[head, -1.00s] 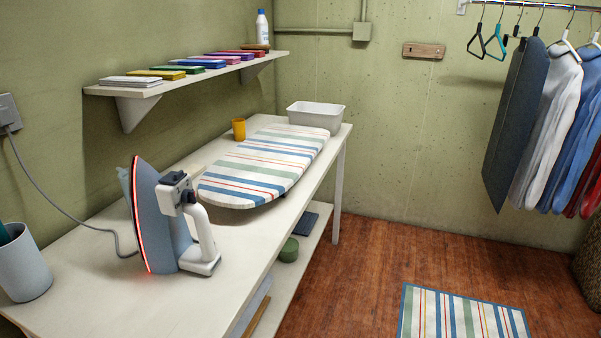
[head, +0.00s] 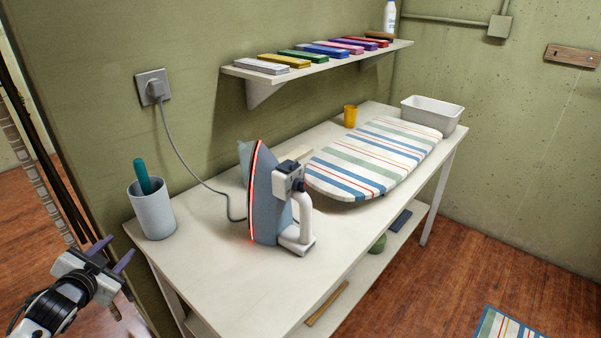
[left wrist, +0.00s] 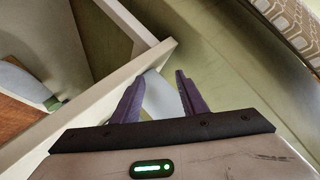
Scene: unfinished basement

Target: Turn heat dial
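The iron (head: 268,200) stands upright on its heel on the white table, with a red glow along its soleplate edge. A dark block with a small dark knob (head: 299,185) sits near the top of its white handle. I cannot tell for sure that this knob is the heat dial, nor read a setting. My left gripper (head: 111,254) is open and empty at the table's left end, well apart from the iron. Its two purple fingers stand apart in the left wrist view (left wrist: 158,98), with a pale, unclear shape beyond them. My right gripper is out of view.
A grey cup (head: 153,212) with a teal stick stands between my left gripper and the iron. The iron's cord runs to a wall outlet (head: 153,88). A striped ironing board (head: 375,160) lies behind the iron. A wall shelf (head: 247,74) overhangs the table's back.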

